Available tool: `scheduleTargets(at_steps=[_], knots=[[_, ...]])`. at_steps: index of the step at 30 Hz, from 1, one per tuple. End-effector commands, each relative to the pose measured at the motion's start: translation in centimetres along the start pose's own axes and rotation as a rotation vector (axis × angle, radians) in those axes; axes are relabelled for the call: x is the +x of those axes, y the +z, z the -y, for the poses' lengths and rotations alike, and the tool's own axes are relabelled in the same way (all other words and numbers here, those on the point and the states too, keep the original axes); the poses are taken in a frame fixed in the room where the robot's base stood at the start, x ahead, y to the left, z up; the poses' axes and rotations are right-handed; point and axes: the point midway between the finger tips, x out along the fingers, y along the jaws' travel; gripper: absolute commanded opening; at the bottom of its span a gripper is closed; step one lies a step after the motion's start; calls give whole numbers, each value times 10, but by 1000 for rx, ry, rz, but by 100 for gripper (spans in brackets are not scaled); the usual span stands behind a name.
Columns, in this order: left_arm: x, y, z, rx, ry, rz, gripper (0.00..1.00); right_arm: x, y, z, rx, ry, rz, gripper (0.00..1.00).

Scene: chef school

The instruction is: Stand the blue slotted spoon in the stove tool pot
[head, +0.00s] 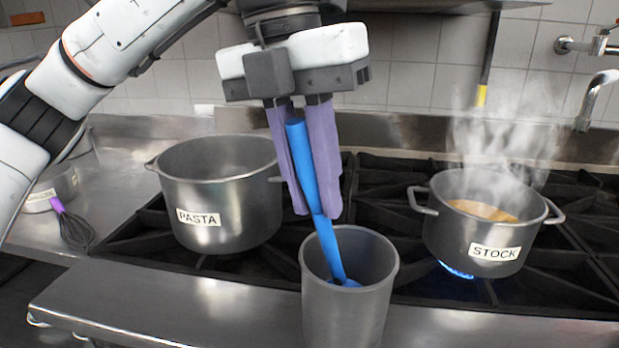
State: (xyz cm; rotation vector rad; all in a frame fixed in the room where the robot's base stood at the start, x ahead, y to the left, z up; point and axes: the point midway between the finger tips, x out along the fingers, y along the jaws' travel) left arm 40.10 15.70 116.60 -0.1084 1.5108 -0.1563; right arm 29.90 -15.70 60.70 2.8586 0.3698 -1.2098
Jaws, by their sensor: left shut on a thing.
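The blue slotted spoon (328,238) is held by my left gripper (318,212), whose purple fingers are shut on its handle. The spoon leans slightly, with its upper end between the fingers and its lower end inside the mouth of the grey tool pot (345,317). The pot is a tall, round container at the front edge of the stove. The gripper points down just above the pot's rim. Whether the spoon touches the pot's floor is hidden. My right gripper is not in view.
A large pot labelled PASTA (222,213) stands left of the tool pot. A steaming pot labelled STOCK (480,238) sits over a blue flame on the right. A purple-handled whisk (72,227) lies on the left counter. A tap (592,98) juts in at right.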

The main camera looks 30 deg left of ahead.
Motion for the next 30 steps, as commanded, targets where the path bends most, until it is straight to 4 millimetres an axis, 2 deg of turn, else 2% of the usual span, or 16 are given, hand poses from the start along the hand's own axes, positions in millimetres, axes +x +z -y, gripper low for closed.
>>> scheduleTargets(at_steps=[11,12,15,16,25,30], knots=[[3,0,0,1,0,0,0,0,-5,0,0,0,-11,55],[3,0,0,1,0,0,22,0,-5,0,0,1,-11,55],[3,0,0,1,0,0,38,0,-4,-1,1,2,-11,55],[3,0,0,1,0,0,40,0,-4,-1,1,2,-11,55],[1,0,0,0,-1,0,40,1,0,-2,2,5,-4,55],[-20,1,1,1,-2,1,40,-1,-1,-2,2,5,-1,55]])
